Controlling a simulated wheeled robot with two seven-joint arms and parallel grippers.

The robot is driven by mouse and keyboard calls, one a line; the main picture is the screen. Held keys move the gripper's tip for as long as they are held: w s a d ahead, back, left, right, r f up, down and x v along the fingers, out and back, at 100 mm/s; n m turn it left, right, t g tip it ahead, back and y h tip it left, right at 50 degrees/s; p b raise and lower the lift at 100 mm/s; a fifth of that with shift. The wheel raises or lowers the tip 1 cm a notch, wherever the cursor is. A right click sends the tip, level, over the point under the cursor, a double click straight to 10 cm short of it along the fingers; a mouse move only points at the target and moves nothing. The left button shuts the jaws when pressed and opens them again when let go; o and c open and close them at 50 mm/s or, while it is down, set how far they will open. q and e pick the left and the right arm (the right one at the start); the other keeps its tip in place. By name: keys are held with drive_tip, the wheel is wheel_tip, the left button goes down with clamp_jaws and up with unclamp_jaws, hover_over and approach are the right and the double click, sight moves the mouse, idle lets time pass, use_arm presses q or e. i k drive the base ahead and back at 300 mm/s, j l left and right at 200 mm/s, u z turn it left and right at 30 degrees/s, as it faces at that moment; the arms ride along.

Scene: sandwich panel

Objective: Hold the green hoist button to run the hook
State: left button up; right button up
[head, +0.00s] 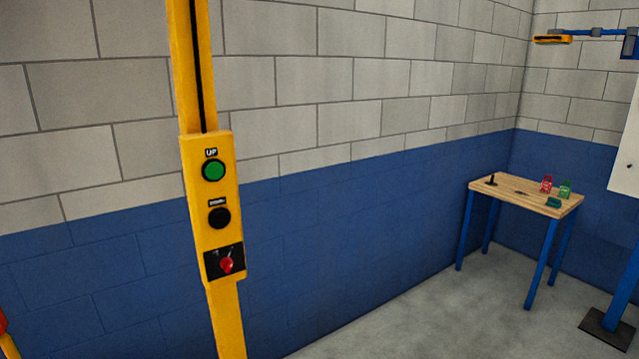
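The green hoist button (213,170) sits near the top of a yellow control box (191,235), under a small label reading UP. A black button (219,217) is below it, under a label too small to read surely. A red rotary switch (226,264) on a black plate is at the bottom of the box. The box is fixed to a yellow post (188,60) with a black cable down its front. No hook can be made out. Neither of my grippers is in view, and nothing touches the green button.
A wooden-topped table (520,194) with blue legs stands at the right, with small red (546,184) and green (565,189) items on it. A blue post (622,290) on a dark base is at the right edge. The grey floor (400,325) between is clear.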

sight(214, 170)
drive_tip(key=i+l, duration=0.1)
drive_tip(key=i, duration=0.2)
drive_tip(key=i+l, duration=0.15)
drive_tip(key=i, duration=0.15)
drive_tip(key=i+u, duration=0.1)
drive_tip(key=u, duration=0.35)
drive_tip(key=i+l+u, duration=0.15)
drive_tip(key=u, duration=0.25)
drive_tip(key=i+l+u, duration=0.1)
drive_tip(key=u, duration=1.7)
drive_tip(key=z, duration=1.75)
drive_tip(key=k+j+z, duration=0.15)
drive_tip(key=z, duration=0.25)
drive_tip(key=k+z, duration=0.25)
drive_tip(key=z, duration=0.15)
drive_tip(key=k+z, duration=0.2)
drive_tip(key=z, duration=0.25)
drive_tip(key=k+l+z, duration=0.1)
drive_tip(key=k, duration=0.35)
drive_tip(key=k+l, duration=0.1)
drive_tip(key=k, duration=0.35)
drive_tip(key=z, duration=0.05)
